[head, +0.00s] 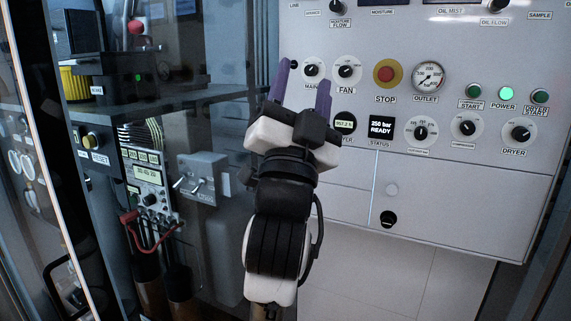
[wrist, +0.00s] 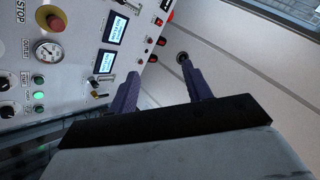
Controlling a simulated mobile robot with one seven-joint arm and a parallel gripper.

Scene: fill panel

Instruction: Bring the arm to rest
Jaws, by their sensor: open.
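My gripper (head: 304,92) is open and empty, with its two purple fingers spread apart in front of the grey fill panel (head: 460,190). In the head view it points up and away, with the fingertips overlapping the panel near the MAIN knob (head: 312,70) and FAN knob (head: 347,70). I cannot tell how far the fingers stand from the panel surface. In the wrist view the purple fingers (wrist: 160,80) show open with nothing between them. My arm hides part of the panel's lower left.
The panel carries a red STOP button (head: 387,73), an OUTLET gauge (head: 429,76), a lit green POWER button (head: 506,93) and a DRYER knob (head: 521,133). A status display (head: 381,127) reads "250 bar READY". Dark shelving with a controller (head: 150,180) and red cable (head: 150,240) stands at left.

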